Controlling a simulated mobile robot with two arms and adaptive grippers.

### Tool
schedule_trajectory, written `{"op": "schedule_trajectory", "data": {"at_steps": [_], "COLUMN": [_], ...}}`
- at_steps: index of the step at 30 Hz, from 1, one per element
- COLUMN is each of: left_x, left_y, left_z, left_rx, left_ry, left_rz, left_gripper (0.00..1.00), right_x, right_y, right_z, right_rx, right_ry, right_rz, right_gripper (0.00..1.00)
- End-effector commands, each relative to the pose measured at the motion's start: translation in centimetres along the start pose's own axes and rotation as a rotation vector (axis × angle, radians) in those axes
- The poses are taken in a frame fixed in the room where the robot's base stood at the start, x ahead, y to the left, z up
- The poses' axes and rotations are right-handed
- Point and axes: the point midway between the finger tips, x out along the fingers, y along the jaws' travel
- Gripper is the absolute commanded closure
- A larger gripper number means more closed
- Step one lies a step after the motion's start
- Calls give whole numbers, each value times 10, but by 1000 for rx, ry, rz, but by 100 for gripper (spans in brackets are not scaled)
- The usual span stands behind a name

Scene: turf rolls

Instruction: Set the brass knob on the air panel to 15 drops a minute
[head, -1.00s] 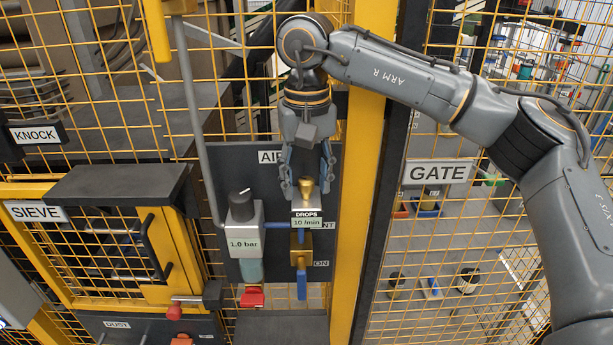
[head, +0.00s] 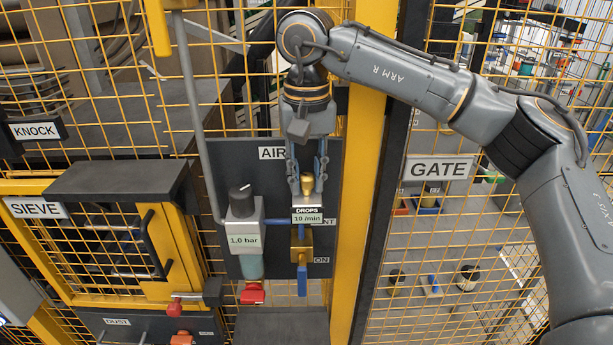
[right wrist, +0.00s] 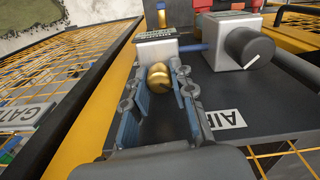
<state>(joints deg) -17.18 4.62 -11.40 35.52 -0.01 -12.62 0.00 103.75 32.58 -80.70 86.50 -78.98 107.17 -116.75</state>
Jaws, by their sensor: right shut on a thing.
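The brass knob (head: 307,186) sits on top of the small lubricator block on the dark air panel (head: 222,165). The drops display (head: 307,218) below it reads 10 /min. My right gripper (head: 307,190) comes down from above and is shut on the knob. In the right wrist view the brass knob (right wrist: 158,78) lies between the two fingers of my right gripper (right wrist: 160,85). My left gripper is not in view.
Left of the knob stands a regulator (head: 243,235) with a black knob, reading 1.0 bar. Below the display are a brass valve with a blue lever (head: 302,280) and a red part (head: 252,293). A yellow post (head: 362,200) stands close on the right.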

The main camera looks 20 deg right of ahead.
Motion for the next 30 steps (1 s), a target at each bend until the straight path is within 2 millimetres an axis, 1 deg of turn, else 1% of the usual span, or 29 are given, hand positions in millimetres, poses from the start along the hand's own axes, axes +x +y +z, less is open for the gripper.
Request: {"op": "schedule_trajectory", "data": {"at_steps": [5,21,30], "left_x": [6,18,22], "left_y": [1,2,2], "left_z": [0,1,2], "left_rx": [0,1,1], "left_ry": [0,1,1], "left_rz": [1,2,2], "left_gripper": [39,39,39], "right_x": [1,1,0], "right_y": [0,0,1], "right_z": [0,0,0], "right_rx": [133,635,843], "right_ry": [0,0,1], "right_rz": [0,-1,-1], "right_gripper": [100,100,100]}}
